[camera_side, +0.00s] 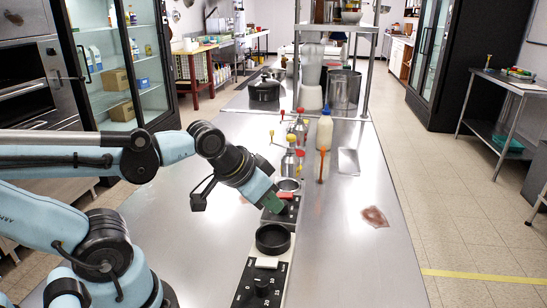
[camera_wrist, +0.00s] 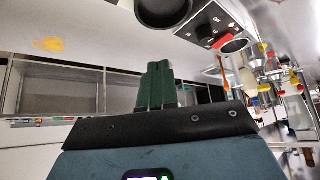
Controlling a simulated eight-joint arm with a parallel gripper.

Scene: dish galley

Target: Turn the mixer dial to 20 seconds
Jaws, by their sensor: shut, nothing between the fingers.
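Two dark-panelled units stand in line on the steel counter; I cannot tell for certain which is the mixer. The near unit (camera_side: 245,290) has a black dial (camera_side: 261,285) with white marks around it, a white block and a round black cup (camera_side: 272,238). The farther unit (camera_side: 291,213) has a red part and a metal-rimmed cup (camera_side: 289,185); in the wrist view a black knob (camera_wrist: 205,29) shows on its panel. Dial settings are too small to read. My gripper (camera_side: 274,204) is shut and empty, its green fingers (camera_wrist: 155,86) partly covering the farther unit in the side view.
A flat reddish packet (camera_side: 374,217) lies on the right. Pots (camera_side: 264,90) stand farther back. The counter's right front is clear.

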